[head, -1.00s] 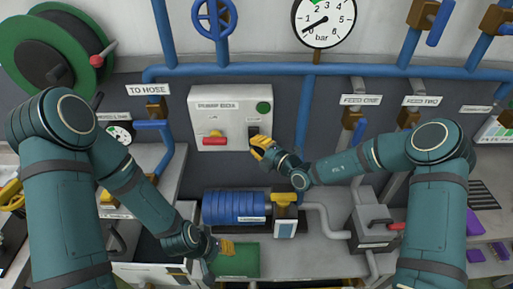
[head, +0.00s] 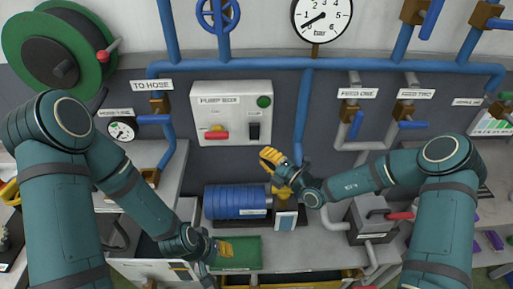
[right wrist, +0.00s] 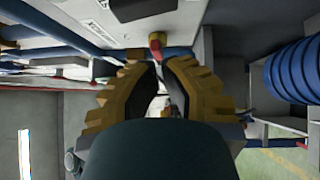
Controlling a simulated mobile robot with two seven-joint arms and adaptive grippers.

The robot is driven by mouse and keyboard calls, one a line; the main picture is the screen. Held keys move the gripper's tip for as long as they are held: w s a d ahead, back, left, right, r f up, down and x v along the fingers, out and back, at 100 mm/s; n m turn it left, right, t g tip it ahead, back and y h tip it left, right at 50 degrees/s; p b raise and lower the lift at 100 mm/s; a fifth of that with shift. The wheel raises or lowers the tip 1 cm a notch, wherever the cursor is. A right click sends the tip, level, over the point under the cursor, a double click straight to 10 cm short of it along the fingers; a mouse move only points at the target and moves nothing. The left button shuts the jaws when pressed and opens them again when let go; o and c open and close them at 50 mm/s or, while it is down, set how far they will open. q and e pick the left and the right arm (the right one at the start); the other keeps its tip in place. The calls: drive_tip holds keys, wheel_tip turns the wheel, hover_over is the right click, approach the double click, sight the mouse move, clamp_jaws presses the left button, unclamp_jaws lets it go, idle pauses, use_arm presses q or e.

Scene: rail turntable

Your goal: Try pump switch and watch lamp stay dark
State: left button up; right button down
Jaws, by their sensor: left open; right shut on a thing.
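The pump box (head: 231,95) is a pale box on the back wall. The black pump switch (head: 253,132) is at its lower right, unobstructed in the head view. The round green lamp (head: 263,101) above it looks dark, with no glow. A red-handled selector (head: 217,135) is at the lower left. My right gripper (head: 267,157) is just below and right of the switch, apart from the box. Its yellow fingers (right wrist: 160,75) are drawn close together; what they hold cannot be made out. My left gripper (head: 226,248) is low, by a green plate (head: 240,254), apparently empty.
A blue pump motor (head: 236,202) stands below the box. The gauge (head: 321,17) reads near the low end. Feed valves (head: 355,119) and blue pipes are at right. A hose reel (head: 60,50) is at upper left. A red-handled grey box (head: 375,215) stands at lower right.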

use_arm(q)
drive_tip(key=shift+w+d+f, duration=0.1)
drive_tip(key=shift+w+d, duration=0.05)
drive_tip(key=shift+w, duration=0.1)
use_arm(e)
drive_tip(key=v, duration=0.6)
drive_tip(key=shift+w+d+f, duration=0.15)
drive_tip(key=shift+d+f, duration=0.05)
